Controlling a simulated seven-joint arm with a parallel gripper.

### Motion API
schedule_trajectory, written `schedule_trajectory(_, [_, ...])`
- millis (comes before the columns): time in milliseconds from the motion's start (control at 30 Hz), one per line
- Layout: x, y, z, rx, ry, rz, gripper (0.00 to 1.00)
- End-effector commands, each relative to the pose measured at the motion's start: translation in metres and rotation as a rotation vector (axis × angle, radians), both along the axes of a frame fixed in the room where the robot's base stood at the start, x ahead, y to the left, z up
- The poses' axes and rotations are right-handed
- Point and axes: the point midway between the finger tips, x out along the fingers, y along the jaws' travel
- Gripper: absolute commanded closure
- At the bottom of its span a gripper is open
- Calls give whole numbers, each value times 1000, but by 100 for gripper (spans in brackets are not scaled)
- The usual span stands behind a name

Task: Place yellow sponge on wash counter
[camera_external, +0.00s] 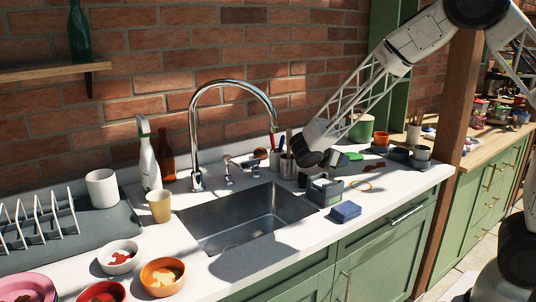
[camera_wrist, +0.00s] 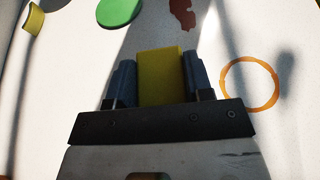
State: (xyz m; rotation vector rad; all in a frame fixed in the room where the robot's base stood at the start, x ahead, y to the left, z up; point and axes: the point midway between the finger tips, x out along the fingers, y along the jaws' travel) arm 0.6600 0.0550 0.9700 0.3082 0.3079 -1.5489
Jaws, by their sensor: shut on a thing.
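The yellow sponge (camera_wrist: 160,82) is between the two dark fingers of my gripper (camera_wrist: 158,62) in the wrist view. My gripper is shut on it, with a finger against each side. In the external view my gripper (camera_external: 336,160) is over the right part of the white wash counter (camera_external: 288,250), behind the grey caddy. The sponge is too small and too covered there to make out clearly. The wrist view shows the pale counter top below the sponge; I cannot tell the exact gap.
A blue sponge (camera_external: 345,211) lies in front of the grey caddy (camera_external: 331,197). An orange ring (camera_wrist: 250,83) lies to the right of my gripper in the wrist view. A green disc (camera_wrist: 119,11) and a red object (camera_wrist: 183,13) lie beyond it. The sink (camera_external: 245,218) is left of the caddy.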

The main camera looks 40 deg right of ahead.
Motion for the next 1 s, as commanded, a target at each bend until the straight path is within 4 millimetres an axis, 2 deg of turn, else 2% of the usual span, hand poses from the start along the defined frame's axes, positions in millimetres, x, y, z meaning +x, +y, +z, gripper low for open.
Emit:
schedule_trajectory(400, [0, 0, -33, 0, 1, 0, 75])
schedule_trajectory(900, [0, 0, -38, 0, 0, 0, 75])
schedule_trajectory(933, [0, 0, -38, 0, 0, 0, 50])
schedule_trajectory(1000, [0, 0, -38, 0, 0, 0, 39])
